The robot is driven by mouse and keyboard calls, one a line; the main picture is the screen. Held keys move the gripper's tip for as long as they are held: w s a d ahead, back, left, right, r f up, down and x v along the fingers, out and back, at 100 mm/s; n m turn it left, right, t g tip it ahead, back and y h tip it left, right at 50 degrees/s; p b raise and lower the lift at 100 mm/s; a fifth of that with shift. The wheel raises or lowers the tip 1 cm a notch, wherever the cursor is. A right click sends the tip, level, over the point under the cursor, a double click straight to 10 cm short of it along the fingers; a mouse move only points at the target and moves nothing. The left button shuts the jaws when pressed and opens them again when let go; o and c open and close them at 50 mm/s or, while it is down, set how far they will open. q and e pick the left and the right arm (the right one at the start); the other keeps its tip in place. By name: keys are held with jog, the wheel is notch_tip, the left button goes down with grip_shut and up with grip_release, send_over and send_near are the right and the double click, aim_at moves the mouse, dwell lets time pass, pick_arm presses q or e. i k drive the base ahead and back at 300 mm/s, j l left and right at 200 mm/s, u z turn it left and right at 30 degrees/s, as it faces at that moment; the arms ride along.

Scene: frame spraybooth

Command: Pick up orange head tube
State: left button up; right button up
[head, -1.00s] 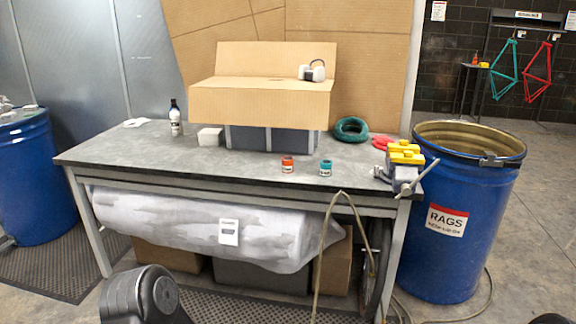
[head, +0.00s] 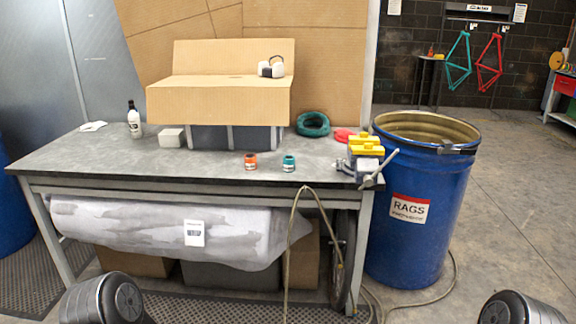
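The orange head tube (head: 250,161) is a short, small cylinder with a dark label, standing upright on the grey workbench (head: 105,160) near its front edge. A similar teal tube (head: 289,163) stands a little to its right, apart from it. Both of my grippers are out of the picture; only dark rounded parts of my arms show at the bottom left and bottom right. Nothing touches the orange tube.
Behind the tubes a cardboard box (head: 220,102) with white earmuffs sits on a dark crate (head: 215,137). A yellow-jawed vise (head: 366,150) is at the bench's right end, beside a blue rags barrel (head: 414,235). A hose (head: 291,235) hangs in front.

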aim_at(250, 160)
jog(key=i+j+z, duration=0.1)
jog(key=z, duration=0.25)
jog(key=i+j+z, duration=0.15)
jog(key=z, duration=0.25)
jog(key=i+j+z, duration=0.1)
jog(key=i+j, duration=0.25)
jog(key=j, duration=0.25)
jog(key=i+j+z, duration=0.25)
jog(key=j, duration=0.4)
jog(key=i+j, duration=0.25)
jog(key=i+j+z, duration=0.15)
jog(key=j, duration=0.25)
